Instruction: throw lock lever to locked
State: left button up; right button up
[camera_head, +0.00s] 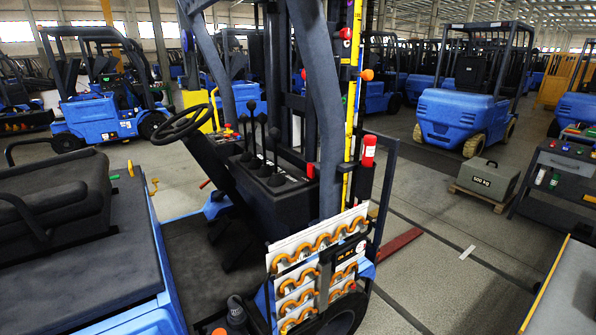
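A blue forklift fills the left and middle of the head view, with a black steering wheel (183,123). Several black-knobbed levers (275,134) stand upright on its dark console. A small red-tipped lever (205,184) sticks out low on the console's left side. A bent yellow lever (154,185) stands by the seat's edge. A yellow upright strip (353,100) on the mast has an orange knob (366,75) and red knobs beside it. I cannot tell which of these is the lock lever or whether it is locked. Neither of my grippers shows.
A panel with orange looped tubes (318,250) stands at the front of the forklift. A 500 KG block (486,178) rests on a pallet at the right. A dark workbench (562,175) stands at the right edge.

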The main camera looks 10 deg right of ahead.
aim_at(310, 168)
jog(key=l+u, duration=0.15)
jog(key=u, duration=0.25)
jog(key=i+l+u, duration=0.1)
jog(key=u, duration=0.35)
jog(key=l+u, duration=0.2)
jog(key=u, duration=0.2)
jog(key=l+u, duration=0.2)
jog(key=u, duration=0.2)
jog(key=k+l+u, duration=0.15)
jog(key=l, duration=0.3)
jog(key=l+u, duration=0.1)
jog(key=l, duration=0.4)
jog(key=k+l+u, duration=0.15)
jog(key=l, duration=0.3)
jog(key=k+l+u, duration=0.15)
jog(key=l, duration=0.25)
jog(key=k+l+u, duration=0.1)
jog(key=l, duration=0.3)
jog(key=k+l+u, duration=0.15)
jog(key=k+l, duration=0.15)
jog(key=k+l+u, duration=0.15)
jog(key=l, duration=0.35)
jog(key=k+l, duration=0.35)
jog(key=l, duration=0.15)
jog(key=i+l, duration=0.1)
jog(key=i+j, duration=0.15)
jog(key=i, duration=0.2)
